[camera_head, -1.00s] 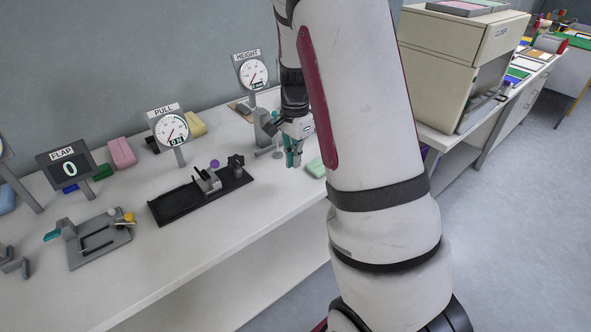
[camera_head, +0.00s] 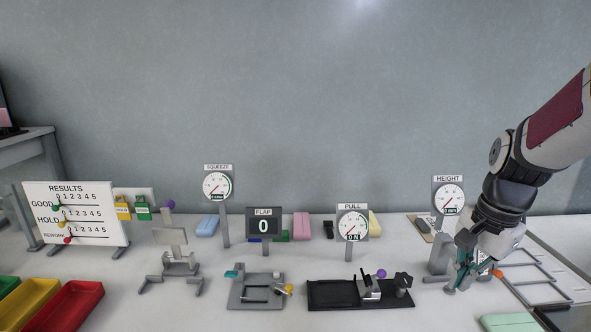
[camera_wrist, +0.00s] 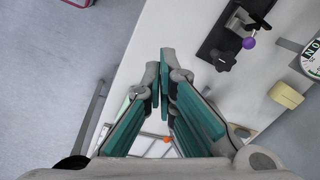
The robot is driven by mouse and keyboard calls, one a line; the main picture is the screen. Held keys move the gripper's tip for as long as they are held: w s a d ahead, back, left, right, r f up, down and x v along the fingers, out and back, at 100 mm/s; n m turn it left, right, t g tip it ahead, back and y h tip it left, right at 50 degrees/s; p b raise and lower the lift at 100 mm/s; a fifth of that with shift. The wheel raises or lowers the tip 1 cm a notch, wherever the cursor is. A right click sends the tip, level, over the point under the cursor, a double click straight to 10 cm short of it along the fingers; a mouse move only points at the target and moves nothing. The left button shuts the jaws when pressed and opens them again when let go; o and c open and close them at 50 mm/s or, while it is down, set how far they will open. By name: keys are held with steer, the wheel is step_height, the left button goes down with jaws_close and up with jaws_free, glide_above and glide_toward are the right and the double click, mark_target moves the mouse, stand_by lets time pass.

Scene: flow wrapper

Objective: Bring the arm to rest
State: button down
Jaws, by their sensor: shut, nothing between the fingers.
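My arm comes in from the right in the head view, bent downward. My gripper (camera_head: 459,282) has teal finger pads and hangs over the right part of the white table, in front of the HEIGHT gauge (camera_head: 448,200). In the wrist view my gripper (camera_wrist: 164,68) shows its fingertips close together with nothing between them. Whether the fingertips touch the table cannot be told.
The PULL fixture (camera_head: 330,294) lies left of my gripper; it also shows in the wrist view (camera_wrist: 212,42). The FLAP fixture (camera_head: 246,292), a stand (camera_head: 172,262), coloured trays (camera_head: 75,308) and a RESULTS board (camera_head: 100,236) are further left. The wall (camera_head: 300,100) stands behind.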

steer(key=s+a+r+n+t, duration=0.1)
steer(key=s+a+r+n, duration=0.3)
steer(key=s, duration=0.5)
steer(key=s+a+r+n+t+p, duration=0.1)
steer(key=s+a+r+n+t, duration=0.1)
steer(key=s+a+r+n, duration=0.2)
steer(key=s+a+n, duration=0.3)
steer(key=s+n, duration=0.1)
steer(key=s, duration=0.2)
steer(key=shift+s+a+n+h, duration=0.2)
steer(key=shift+a+n+h, duration=0.1)
